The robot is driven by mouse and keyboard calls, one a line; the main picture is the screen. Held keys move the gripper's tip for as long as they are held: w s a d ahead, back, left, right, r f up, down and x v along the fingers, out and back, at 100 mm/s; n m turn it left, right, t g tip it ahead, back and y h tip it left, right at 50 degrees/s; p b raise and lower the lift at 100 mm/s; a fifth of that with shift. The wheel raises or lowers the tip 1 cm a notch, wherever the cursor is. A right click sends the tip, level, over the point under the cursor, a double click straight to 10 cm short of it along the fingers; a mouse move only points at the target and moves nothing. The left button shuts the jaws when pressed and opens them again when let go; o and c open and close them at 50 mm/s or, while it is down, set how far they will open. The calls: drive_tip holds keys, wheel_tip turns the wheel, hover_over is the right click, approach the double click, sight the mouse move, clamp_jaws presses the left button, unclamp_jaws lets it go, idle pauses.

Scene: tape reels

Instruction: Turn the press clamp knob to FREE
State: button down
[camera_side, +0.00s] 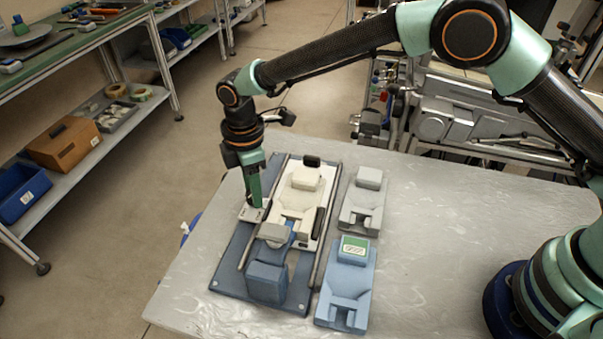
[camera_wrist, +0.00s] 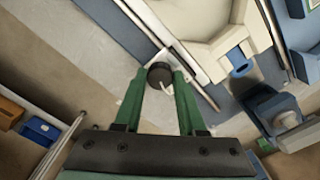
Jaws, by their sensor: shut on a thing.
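The clamp knob (camera_wrist: 160,73) is a dark round knob with a pale pointer, seen between my fingertips in the wrist view. The pointer is aimed toward my gripper's palm, slightly right. My gripper (camera_wrist: 159,78) is shut on the knob, one green finger on each side. In the side view my gripper (camera_side: 254,203) reaches down to a small light plate (camera_side: 250,214) at the left edge of the press (camera_side: 232,260), and the fingers hide the knob. I cannot read any FREE marking. The press has a blue base, metal rails and a cream block (camera_side: 296,205).
A grey block (camera_side: 362,200) and a blue block with a green-and-white label (camera_side: 352,275) lie right of the press. The grey table (camera_side: 430,240) is clear farther right. The table's left edge is close to the press. Shelves with bins stand at the left.

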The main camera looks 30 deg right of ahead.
drive_tip(key=shift+w+r, duration=0.1)
drive_tip(key=shift+r, duration=0.05)
drive_tip(key=shift+c, duration=2.4)
unclamp_jaws()
wheel_tip(320, 180, up, 12)
drive_tip(key=s+d+r+m+t, duration=0.15)
drive_tip(key=d+r+m, duration=0.3)
drive_tip(key=d, duration=0.45)
drive_tip(key=s+d+r+m+t, duration=0.1)
drive_tip(key=s+d+r+m, duration=0.1)
drive_tip(key=d+r+m, duration=0.35)
drive_tip(key=s+d+m+t, duration=0.1)
drive_tip(key=s+d+m, duration=0.2)
drive_tip(key=s+d, duration=0.3)
drive_tip(key=s+d+f+m+t, duration=0.1)
drive_tip(key=s+d+m, duration=0.3)
drive_tip(key=d, duration=0.6)
drive_tip(key=shift+s+d+f+m+t, duration=0.25)
drive_tip(key=shift+s+t, duration=0.3)
drive_tip(key=shift+s, duration=0.6)
